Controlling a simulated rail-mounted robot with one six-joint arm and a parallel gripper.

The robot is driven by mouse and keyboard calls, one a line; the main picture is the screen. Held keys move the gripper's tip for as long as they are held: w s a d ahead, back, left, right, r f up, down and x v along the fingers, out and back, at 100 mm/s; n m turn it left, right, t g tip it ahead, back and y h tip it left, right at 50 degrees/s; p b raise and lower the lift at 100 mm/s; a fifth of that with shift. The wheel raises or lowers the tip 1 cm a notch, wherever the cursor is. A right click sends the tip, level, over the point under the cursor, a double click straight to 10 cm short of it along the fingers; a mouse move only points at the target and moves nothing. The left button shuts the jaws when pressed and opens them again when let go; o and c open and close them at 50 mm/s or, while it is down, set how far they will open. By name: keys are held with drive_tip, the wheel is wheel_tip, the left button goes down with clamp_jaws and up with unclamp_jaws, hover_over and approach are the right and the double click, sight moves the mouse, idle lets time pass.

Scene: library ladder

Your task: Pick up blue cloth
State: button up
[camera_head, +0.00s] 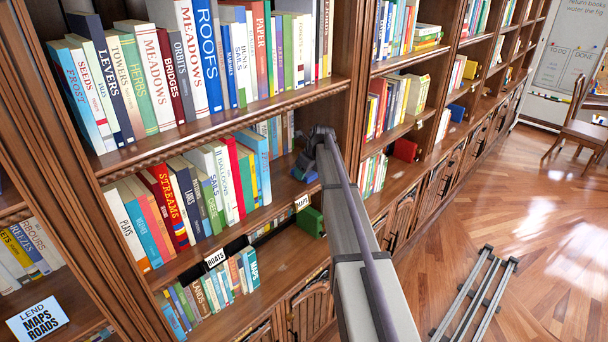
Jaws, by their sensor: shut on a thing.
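A small blue piece, the blue cloth (310,177), shows at the end of my arm, on the middle shelf of the near bookcase, right of a row of upright books. My gripper (305,166) reaches into that shelf bay from the right and is shut on the cloth. The gripper and arm hide part of the cloth, and I cannot tell whether it still touches the shelf board.
A row of books (205,190) stands close left of my gripper. A shelf board (240,115) runs above it, and an upright panel (350,90) stands to its right. A green box (311,222) lies on the lower shelf. Rails (475,295) lie on the open wooden floor.

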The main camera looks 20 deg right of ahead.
drive_tip(key=shift+c, duration=0.7)
drive_tip(key=shift+r+p, duration=0.45)
drive_tip(key=shift+p, duration=0.05)
wheel_tip(320, 180, up, 4)
drive_tip(key=p, duration=0.3)
drive_tip(key=shift+f, duration=0.25)
drive_tip(key=s+d, duration=0.3)
drive_tip(key=s, duration=0.5)
drive_tip(key=s+d, duration=0.3)
drive_tip(key=s, duration=0.5)
drive_tip(key=shift+s+d+f, duration=0.25)
drive_tip(key=shift+s+f, duration=0.15)
drive_tip(key=shift+f, duration=0.05)
drive_tip(key=o, duration=0.4)
drive_tip(key=shift+c, duration=1.3)
drive_tip(key=shift+b, duration=0.3)
